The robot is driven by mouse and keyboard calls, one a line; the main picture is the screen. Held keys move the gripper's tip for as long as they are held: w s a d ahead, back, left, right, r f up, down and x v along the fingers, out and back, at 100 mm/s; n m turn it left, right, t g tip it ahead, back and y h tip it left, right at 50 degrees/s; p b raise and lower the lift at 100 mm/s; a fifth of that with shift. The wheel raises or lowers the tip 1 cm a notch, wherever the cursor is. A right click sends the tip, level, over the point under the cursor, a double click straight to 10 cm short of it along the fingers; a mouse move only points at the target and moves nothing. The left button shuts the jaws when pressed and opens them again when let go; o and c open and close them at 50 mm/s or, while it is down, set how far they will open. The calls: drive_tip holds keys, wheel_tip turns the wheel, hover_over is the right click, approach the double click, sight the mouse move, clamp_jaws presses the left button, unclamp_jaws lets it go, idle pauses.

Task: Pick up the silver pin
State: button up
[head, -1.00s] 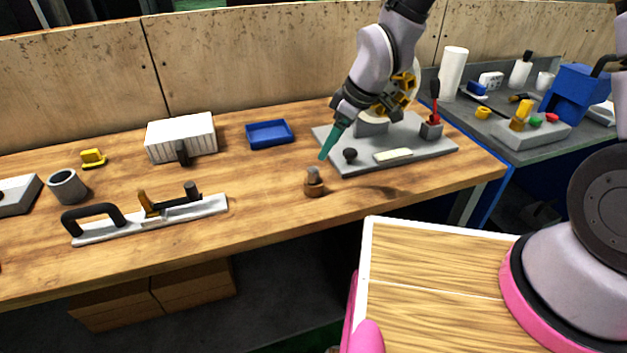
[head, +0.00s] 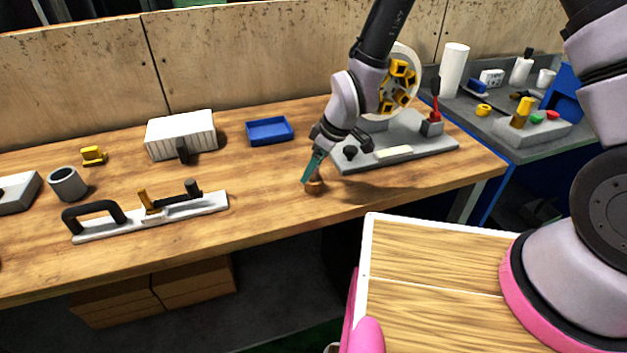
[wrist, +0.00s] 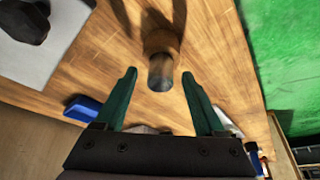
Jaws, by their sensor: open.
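The silver pin (wrist: 161,72) stands upright in a round brown base (wrist: 160,42) on the wooden bench. In the wrist view its grey end lies between the tips of my gripper (wrist: 159,76), with a gap on both sides. The teal fingers are spread and hold nothing. In the head view my gripper (head: 307,180) comes down at a tilt right at the pin. Its fingers hide most of the pin there, and the brown base (head: 315,187) shows just below.
A blue tray (head: 270,140) lies behind to the left. A long grey bar (head: 215,203) with a black handle lies left. Bench between them is clear.

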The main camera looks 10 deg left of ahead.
clamp_jaws()
